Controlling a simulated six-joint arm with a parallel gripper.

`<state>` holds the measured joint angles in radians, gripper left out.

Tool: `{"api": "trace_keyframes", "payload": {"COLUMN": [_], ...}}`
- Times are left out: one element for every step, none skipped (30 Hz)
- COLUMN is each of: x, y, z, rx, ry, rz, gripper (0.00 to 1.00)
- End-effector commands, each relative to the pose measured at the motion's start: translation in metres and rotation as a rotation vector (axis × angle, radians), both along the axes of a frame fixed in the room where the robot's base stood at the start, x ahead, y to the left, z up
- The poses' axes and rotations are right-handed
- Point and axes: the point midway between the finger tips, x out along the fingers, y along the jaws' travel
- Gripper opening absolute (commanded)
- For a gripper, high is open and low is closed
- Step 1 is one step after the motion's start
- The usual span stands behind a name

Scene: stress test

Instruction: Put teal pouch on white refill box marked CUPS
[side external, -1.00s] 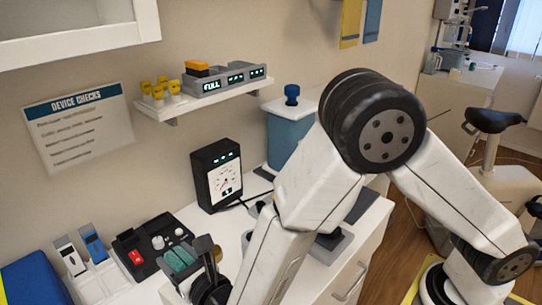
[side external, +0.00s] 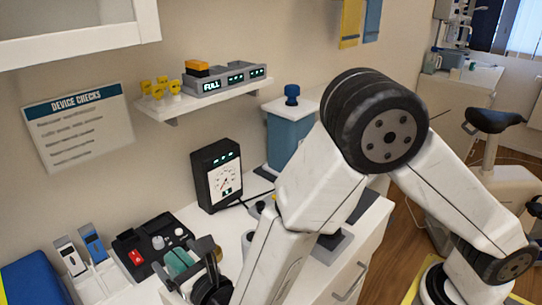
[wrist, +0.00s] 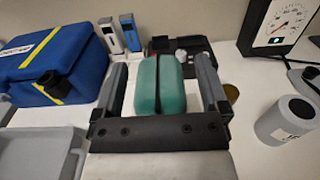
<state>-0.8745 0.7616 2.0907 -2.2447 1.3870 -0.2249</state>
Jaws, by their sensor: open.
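The teal pouch (wrist: 160,85) lies between the two fingers of my gripper (wrist: 161,78) in the wrist view, with a small gap on each side. It also shows in the side view (side external: 179,262), partly hidden by a finger. My gripper (side external: 194,270) is open around the pouch, low over the counter at the front. I cannot make out a white refill box marked CUPS in either view. A pale surface fills the bottom of the wrist view, too plain to identify.
A black tray with small parts (side external: 150,245) is behind the pouch. A blue case (wrist: 55,60) and a grey bin (wrist: 40,150) are at left. A grey cylinder (wrist: 288,122) stands at right, below a black dial meter (side external: 217,175). White counter shows between them.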

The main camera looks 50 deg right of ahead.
Motion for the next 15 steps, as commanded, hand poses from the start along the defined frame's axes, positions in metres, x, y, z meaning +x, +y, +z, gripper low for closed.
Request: {"api": "trace_keyframes", "payload": {"x": [-0.005,-0.008,-0.013,-0.016,-0.020,-0.026,-0.030,-0.034,-0.039,-0.043,-0.047,-0.052,-0.055,-0.057,-0.061], "y": [0.001,0.001,0.001,0.001,0.001,0.001,0.001,0.001,0.002,0.001,0.001,0.001,0.001,0.001,0.001], "z": [0.000,0.000,0.000,0.000,0.000,0.000,0.000,0.000,0.000,0.000,0.000,0.000,0.000,0.000,0.000], "rx": [-0.001,-0.001,0.000,-0.001,-0.001,-0.001,-0.001,-0.001,-0.001,-0.001,-0.001,-0.001,0.000,0.000,0.000], "ry": [0.001,0.000,0.001,0.001,0.001,0.000,0.000,0.000,0.000,0.000,0.001,0.000,0.000,0.000,0.000], "rz": [0.003,0.004,0.005,0.004,0.004,0.005,0.005,0.004,0.005,0.005,0.004,0.005,0.005,0.004,0.003], "gripper": [0.94,0.94,0.94,0.94,0.94,0.94,0.94,0.94,0.94,0.94,0.94,0.94,0.94,0.94,0.94]}}
